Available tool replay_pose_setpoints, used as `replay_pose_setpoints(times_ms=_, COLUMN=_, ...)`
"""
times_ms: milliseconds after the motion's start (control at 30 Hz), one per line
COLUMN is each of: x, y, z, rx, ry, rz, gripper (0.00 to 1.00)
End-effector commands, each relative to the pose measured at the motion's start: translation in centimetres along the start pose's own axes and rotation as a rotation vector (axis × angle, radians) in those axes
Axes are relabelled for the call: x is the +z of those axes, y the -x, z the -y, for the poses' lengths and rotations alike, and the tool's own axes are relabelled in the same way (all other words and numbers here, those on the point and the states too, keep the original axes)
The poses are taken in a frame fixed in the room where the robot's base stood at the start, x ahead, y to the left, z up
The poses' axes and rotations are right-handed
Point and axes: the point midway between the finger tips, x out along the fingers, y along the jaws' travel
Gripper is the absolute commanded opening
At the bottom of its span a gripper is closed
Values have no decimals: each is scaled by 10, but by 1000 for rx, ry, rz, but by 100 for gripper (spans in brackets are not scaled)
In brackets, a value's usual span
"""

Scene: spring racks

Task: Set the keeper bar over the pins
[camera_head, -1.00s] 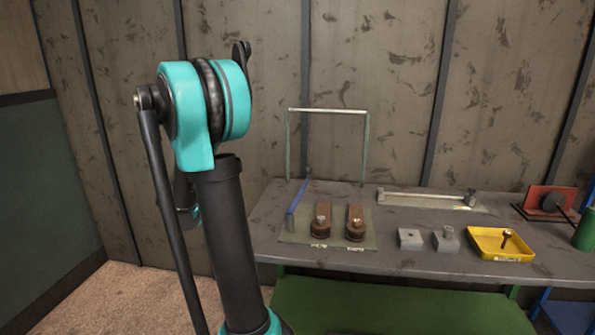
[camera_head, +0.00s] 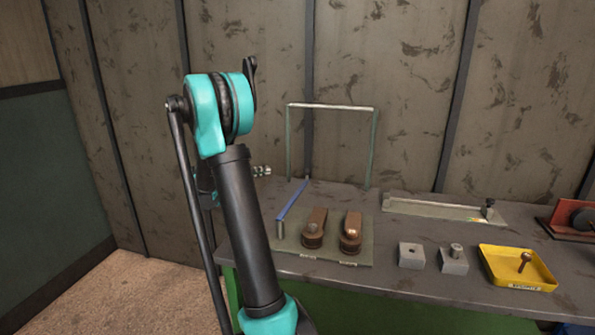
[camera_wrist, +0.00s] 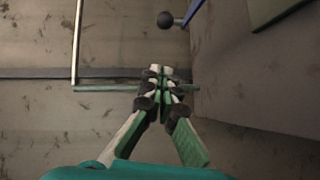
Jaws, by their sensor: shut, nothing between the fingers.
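A slim blue bar (camera_head: 293,199) runs along the left edge of a grey-green plate (camera_head: 327,253) on the bench; I cannot tell for sure that it is the keeper bar. Two brown levers or blocks with rounded metal tops, the left one (camera_head: 314,228) and the right one (camera_head: 351,232), stand on the plate. My gripper (camera_head: 262,171) is shut and empty, left of the plate and beyond my arm.
A tall green-legged frame (camera_head: 373,150) rises behind the plate. Two grey blocks (camera_head: 411,255) (camera_head: 453,262) and a yellow tray (camera_head: 490,270) holding a small pin stand to the right. A long plate with a metal strip (camera_head: 445,210) lies at the back. The wall is close behind.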

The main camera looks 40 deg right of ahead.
Motion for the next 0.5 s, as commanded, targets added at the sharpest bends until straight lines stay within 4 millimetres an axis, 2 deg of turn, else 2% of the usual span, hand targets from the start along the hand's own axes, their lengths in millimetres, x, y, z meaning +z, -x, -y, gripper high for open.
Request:
replay_pose_setpoints(times_ms=233, x=0, y=-12, z=0, rx=-1, ry=0, rz=1, gripper=0)
replay_pose_setpoints(times_ms=500, x=1, y=-61, z=0, rx=-1, ry=-1, rz=4, gripper=0)
